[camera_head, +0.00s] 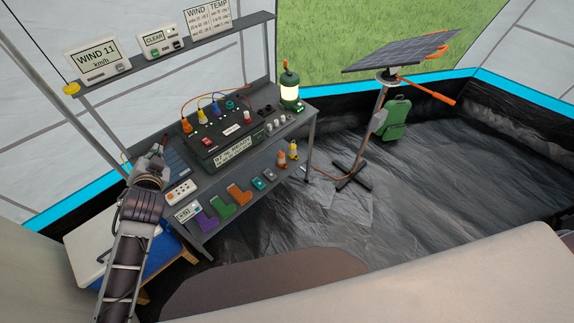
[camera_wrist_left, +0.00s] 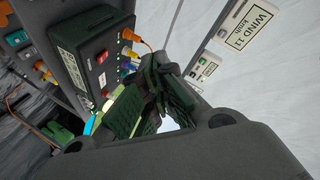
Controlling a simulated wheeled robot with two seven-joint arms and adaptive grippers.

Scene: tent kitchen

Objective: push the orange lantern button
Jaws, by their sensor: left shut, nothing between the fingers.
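A green lantern (camera_head: 288,85) with a lit, pale glowing middle stands at the back right end of the grey bench. Small details show on its base, but I cannot make out an orange button there. My left gripper (camera_head: 158,148) is over the left end of the bench, well apart from the lantern. In the left wrist view its fingers (camera_wrist_left: 152,103) are shut with nothing between them. I cannot pick out the lantern for sure in the left wrist view. My right gripper is not in view.
A black power box (camera_head: 203,142) with coloured plugs and cables stands between my left gripper and the lantern. A shelf (camera_head: 160,62) with displays hangs above. Coloured boot-shaped things (camera_head: 222,204) are on the lower shelf.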

